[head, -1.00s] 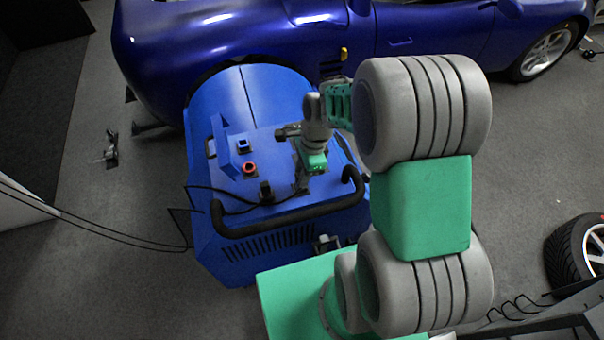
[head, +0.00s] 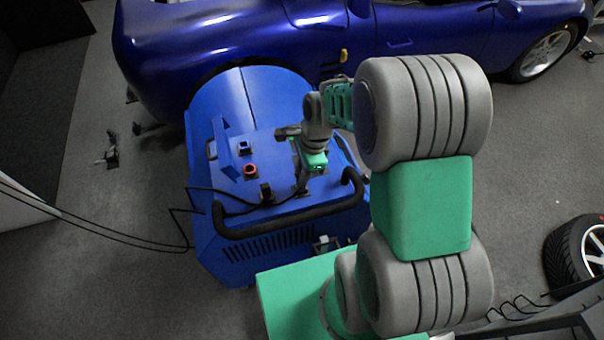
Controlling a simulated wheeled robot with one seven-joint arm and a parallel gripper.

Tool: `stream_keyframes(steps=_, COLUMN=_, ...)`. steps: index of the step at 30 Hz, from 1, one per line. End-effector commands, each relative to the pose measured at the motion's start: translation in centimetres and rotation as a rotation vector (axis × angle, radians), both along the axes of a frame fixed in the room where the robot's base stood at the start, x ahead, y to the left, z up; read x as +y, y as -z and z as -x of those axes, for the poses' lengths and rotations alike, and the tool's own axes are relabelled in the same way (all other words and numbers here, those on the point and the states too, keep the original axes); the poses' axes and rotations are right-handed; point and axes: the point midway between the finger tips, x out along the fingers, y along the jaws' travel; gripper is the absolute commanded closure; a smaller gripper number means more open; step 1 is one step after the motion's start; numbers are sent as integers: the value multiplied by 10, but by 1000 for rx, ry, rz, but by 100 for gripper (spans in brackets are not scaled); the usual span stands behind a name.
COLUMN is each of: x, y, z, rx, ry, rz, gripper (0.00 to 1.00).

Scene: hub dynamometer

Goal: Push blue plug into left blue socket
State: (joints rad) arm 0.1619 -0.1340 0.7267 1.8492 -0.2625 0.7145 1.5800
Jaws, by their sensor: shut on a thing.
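A blue square socket (head: 244,147) with a dark opening sits on the top panel of the blue dynamometer (head: 232,255), left of my gripper. My gripper (head: 301,187) points down over the right part of this panel, at the end of my grey and green arm. It is shut on a small dark plug with a black cable running to it. The plug's blue colour cannot be made out, and my wrist and jaws hide most of it. The plug is to the right of the blue socket and apart from it.
A red-orange round socket (head: 250,169) lies just below the blue one. A black handlebar (head: 285,222) runs along the front. An upright blue plate (head: 222,140) stands left of the sockets. A blue car (head: 240,45) is behind.

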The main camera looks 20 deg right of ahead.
Motion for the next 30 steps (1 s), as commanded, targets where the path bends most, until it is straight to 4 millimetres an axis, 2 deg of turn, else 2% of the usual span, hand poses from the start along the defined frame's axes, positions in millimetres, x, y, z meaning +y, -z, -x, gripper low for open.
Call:
stream_keyframes(steps=18, x=0, y=-31, z=0, rx=1, ry=0, rz=0, gripper=100)
stream_keyframes(steps=30, x=0, y=-31, z=0, rx=1, ry=0, rz=0, gripper=100)
